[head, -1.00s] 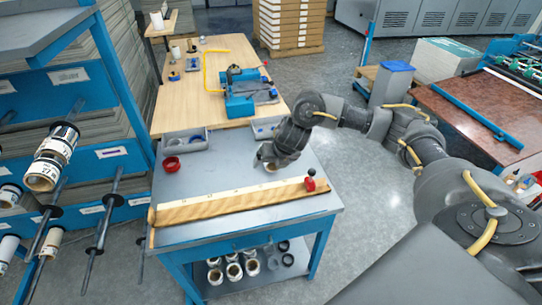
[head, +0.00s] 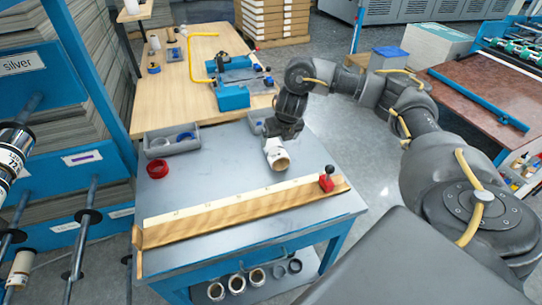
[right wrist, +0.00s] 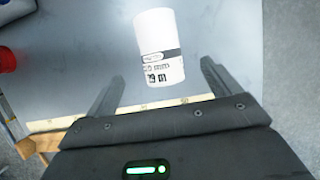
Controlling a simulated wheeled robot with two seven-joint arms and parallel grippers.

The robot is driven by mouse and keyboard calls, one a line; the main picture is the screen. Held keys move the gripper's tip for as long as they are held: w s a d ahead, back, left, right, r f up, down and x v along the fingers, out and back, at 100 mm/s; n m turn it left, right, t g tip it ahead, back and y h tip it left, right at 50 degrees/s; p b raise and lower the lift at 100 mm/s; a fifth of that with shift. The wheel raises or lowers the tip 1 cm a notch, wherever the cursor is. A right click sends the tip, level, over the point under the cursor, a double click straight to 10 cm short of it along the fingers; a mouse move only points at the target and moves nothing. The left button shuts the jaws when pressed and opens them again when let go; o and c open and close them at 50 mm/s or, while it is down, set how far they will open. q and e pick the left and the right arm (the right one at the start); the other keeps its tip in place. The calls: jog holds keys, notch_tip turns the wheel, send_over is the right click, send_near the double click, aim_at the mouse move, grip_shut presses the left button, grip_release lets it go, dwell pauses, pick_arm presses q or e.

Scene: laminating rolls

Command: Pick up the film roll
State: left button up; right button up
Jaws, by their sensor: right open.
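A white film roll (head: 274,152) with a dark printed label lies on the grey tabletop (head: 225,165), its hollow end facing me in the head view. In the right wrist view the film roll (right wrist: 160,45) is ahead of the palm, with its near end between the two spread fingers. My right gripper (head: 283,134) is open just behind and above the roll in the head view. No finger visibly touches the roll. My left gripper is not in view.
A wooden ruler bar (head: 230,212) with a red-and-black knob (head: 327,180) lies along the front of the table. A red ring (head: 158,169) and a grey tray (head: 172,139) are at the left. Racks of rolls on rods stand further left.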

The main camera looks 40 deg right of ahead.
aim_at(277, 148)
jog(key=shift+f, duration=0.1)
jog(key=shift+d+f, duration=0.1)
jog(key=shift+f, duration=0.2)
jog(key=b+x, duration=0.2)
jog(key=x, duration=0.2)
jog(key=shift+w+d+f+b, duration=0.1)
jog(key=shift+f+b, duration=0.15)
jog(key=shift+b, duration=0.1)
jog(key=shift+p+x, duration=0.3)
jog(key=shift+x, duration=1.75)
jog(key=shift+w+f, duration=0.25)
jog(key=shift+f, duration=0.25)
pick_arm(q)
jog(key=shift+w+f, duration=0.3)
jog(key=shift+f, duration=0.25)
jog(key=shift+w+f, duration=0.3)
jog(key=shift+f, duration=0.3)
pick_arm(e)
jog(key=shift+f, duration=0.2)
jog(key=c, duration=1.1)
